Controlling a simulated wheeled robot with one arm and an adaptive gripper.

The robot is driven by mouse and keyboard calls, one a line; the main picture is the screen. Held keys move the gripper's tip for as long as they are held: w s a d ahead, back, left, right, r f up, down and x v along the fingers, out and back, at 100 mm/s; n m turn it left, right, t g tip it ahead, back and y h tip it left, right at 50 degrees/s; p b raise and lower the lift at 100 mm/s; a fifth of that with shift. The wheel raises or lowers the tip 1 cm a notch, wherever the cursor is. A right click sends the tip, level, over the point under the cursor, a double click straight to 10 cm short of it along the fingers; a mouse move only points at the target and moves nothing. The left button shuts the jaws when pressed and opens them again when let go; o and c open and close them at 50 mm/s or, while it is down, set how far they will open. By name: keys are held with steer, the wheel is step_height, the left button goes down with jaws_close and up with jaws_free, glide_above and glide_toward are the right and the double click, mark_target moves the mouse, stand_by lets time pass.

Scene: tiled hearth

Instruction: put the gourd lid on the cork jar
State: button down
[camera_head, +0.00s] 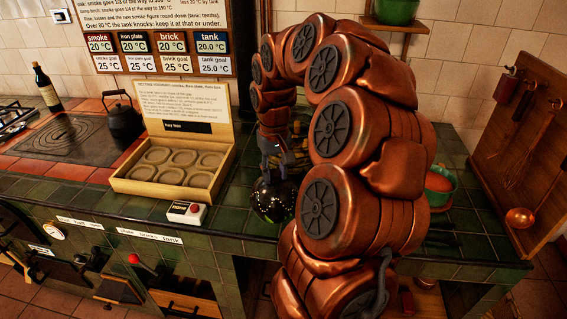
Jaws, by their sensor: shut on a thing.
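My gripper (284,165) points down over the green tiled counter, partly hidden behind my own copper-coloured arm. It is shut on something. A dark, glossy, round thing with bright specks (274,203) is directly below the fingers and looks to be what they grip, though the contact is hard to see. I cannot tell whether this round thing is the gourd lid, the cork jar or something else. No other thing in view can be clearly made out as the lid or the jar. My arm hides much of the counter behind it.
A wooden box (116,184) with round recesses and a raised text lid stands left of the gripper. A black kettle (124,120) and a bottle (46,88) stand farther left. A green bowl (440,187) is right of my arm.

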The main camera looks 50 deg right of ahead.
steer(key=w+d+f+p, duration=0.3)
steer(key=d+f+p, duration=0.1)
steer(key=d, duration=0.2)
steer(key=shift+w+d, duration=0.2)
steer(key=shift+d, duration=0.2)
steer(key=shift+f, duration=0.15)
steer(key=shift+f, duration=0.15)
steer(key=c, duration=0.8)
jaws_free()
